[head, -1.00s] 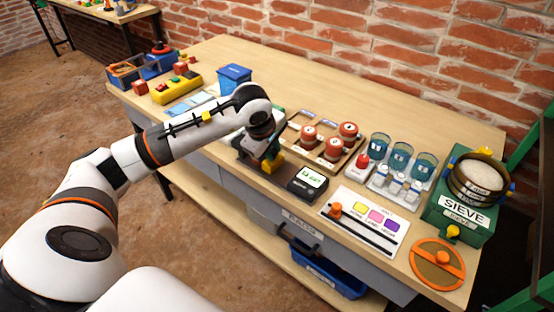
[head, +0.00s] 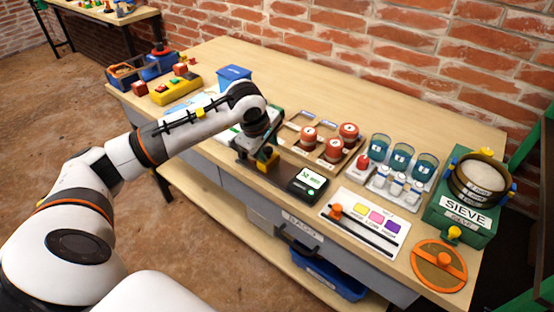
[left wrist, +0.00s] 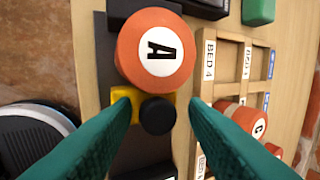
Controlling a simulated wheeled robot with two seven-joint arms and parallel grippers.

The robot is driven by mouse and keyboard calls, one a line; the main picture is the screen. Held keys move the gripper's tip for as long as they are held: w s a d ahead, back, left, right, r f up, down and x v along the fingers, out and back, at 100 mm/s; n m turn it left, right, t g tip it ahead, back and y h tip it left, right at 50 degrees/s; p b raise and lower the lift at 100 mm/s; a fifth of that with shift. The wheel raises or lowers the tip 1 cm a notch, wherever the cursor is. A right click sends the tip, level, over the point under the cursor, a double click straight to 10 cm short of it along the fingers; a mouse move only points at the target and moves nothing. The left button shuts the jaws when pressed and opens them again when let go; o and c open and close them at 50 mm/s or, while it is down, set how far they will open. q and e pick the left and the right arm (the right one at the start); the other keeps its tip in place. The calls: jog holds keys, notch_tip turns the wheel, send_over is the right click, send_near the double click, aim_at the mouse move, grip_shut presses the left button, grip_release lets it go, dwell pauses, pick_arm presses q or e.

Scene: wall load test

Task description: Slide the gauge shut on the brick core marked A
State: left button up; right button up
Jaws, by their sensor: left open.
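The brick core marked A (left wrist: 157,48) is an orange-red cylinder with a white top label, standing on the gauge's dark bed in the left wrist view. The gauge's yellow slider (left wrist: 122,100) with a round black knob (left wrist: 157,116) lies right beside the core; I cannot tell if they touch. My left gripper (left wrist: 160,104) is open, its green fingers on either side of the knob with gaps. In the head view the left gripper (head: 263,148) is over the gauge, above the yellow slider (head: 268,159), and hides core A. The gauge's display (head: 308,184) is lit. My right gripper is out of view.
A tray with several red cores (head: 333,150) stands just right of the gripper, and core C (left wrist: 250,120) shows close to a finger. Further right are blue beakers (head: 402,157), a slider board (head: 365,222) and a green sieve (head: 465,205). A brick wall runs behind.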

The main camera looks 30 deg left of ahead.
aim_at(267, 150)
pick_arm(q)
jog(key=shift+r+p, duration=2.2)
jog(key=shift+r, duration=1.3)
